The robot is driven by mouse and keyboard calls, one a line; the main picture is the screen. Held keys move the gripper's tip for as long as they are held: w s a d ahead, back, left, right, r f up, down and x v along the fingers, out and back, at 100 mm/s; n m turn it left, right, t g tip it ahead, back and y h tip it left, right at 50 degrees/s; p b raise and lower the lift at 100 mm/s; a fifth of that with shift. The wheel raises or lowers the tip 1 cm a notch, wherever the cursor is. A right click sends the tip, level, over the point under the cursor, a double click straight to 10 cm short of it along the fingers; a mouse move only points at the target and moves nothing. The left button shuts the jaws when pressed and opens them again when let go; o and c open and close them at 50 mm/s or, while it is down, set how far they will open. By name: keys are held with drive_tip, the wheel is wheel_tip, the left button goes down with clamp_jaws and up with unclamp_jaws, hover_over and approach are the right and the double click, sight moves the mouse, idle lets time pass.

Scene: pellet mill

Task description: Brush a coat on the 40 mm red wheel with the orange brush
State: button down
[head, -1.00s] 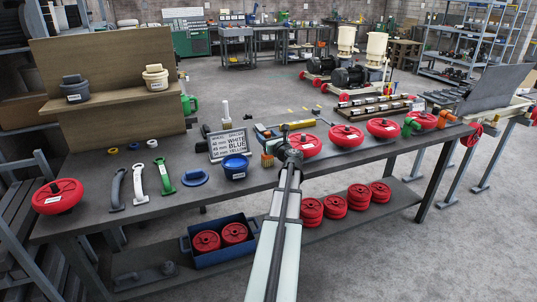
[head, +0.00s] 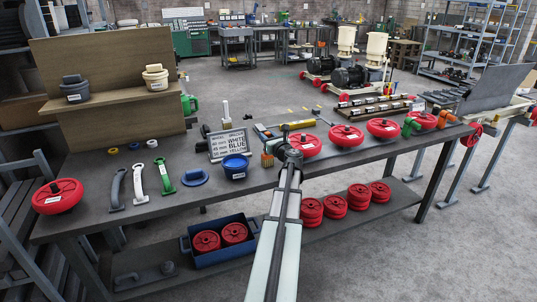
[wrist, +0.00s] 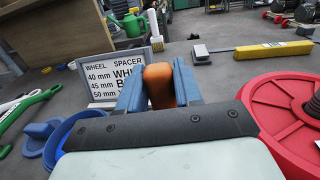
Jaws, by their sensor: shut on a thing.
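My gripper (wrist: 160,92) is shut on an orange handle, the orange brush (wrist: 159,84), which shows between its blue fingers in the wrist view. In the head view, orange of the brush (head: 267,157) shows just left of the gripper's end; its bristles cannot be made out. Red wheels stand on the bench: one beside my gripper (head: 305,145), others to the right (head: 346,136) (head: 383,128) (head: 422,120), and one at the far left (head: 58,196). Their size labels are too small to read. A blue pot (head: 235,168) stands left of the gripper.
A size chart (head: 228,145) lists 40 mm with white. Grey, white and green tools (head: 165,177) lie to the left, near small rings (head: 134,146). A yellow-barred tool (wrist: 272,50) lies beyond the gripper. More red wheels sit on the lower shelf (head: 358,196) and in a blue crate (head: 204,262).

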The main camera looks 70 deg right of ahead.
drive_tip(key=shift+r, duration=0.1)
idle(0.3)
drive_tip(key=shift+r, duration=3.7)
drive_tip(key=shift+w, duration=0.1)
